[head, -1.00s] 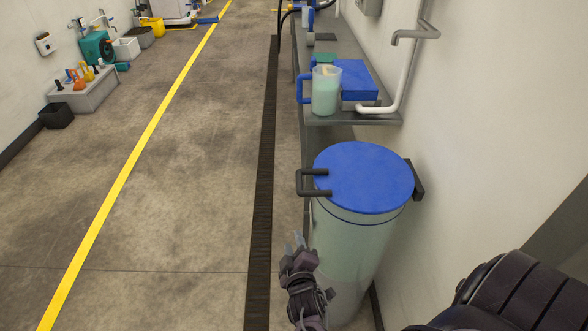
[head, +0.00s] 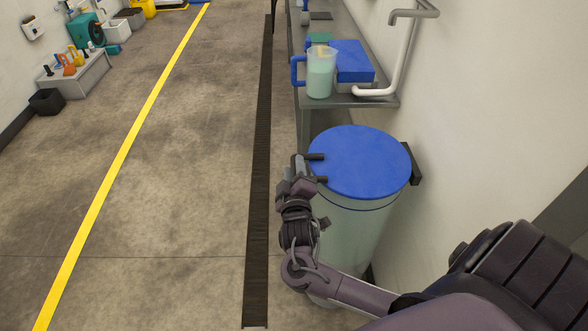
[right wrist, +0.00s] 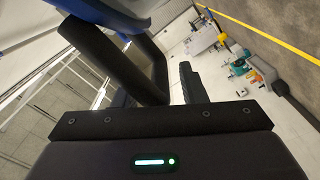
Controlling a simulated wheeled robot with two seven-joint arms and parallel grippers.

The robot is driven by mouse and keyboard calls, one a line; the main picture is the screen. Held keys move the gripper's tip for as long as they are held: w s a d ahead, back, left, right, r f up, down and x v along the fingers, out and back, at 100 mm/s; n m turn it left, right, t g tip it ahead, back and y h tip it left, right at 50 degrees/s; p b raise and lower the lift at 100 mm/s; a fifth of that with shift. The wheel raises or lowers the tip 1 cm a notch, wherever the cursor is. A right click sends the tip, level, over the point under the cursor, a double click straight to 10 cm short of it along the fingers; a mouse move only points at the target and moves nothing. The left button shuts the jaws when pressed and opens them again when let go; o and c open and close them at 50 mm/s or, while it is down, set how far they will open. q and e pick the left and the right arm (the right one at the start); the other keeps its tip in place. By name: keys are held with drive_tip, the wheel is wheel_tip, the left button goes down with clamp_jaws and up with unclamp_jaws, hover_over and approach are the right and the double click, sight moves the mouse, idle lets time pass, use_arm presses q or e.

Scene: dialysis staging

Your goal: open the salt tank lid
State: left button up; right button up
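The salt tank is a tall pale cylinder (head: 350,232) against the right wall, with a flat round blue lid (head: 362,160) lying level on its top. A dark U-shaped handle (head: 317,157) sticks out from the lid's left edge; in the right wrist view the handle (right wrist: 118,68) looms close in front of my palm. My right gripper (head: 301,168) is at the handle's outer bar and hides part of it. One finger shows in the right wrist view, with a gap between it and the handle; the other finger is hidden. My left gripper is out of view.
A dark hinge block (head: 415,164) sits at the tank's wall side. Behind the tank, a grey shelf (head: 345,101) carries a jug (head: 320,72) of pale liquid and a blue box (head: 354,62). A white pipe (head: 398,60) runs down the wall.

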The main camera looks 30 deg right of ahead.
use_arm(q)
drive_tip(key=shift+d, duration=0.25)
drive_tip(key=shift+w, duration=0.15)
use_arm(e)
drive_tip(key=shift+s+f, duration=0.1)
drive_tip(key=shift+f, duration=0.05)
clamp_jaws()
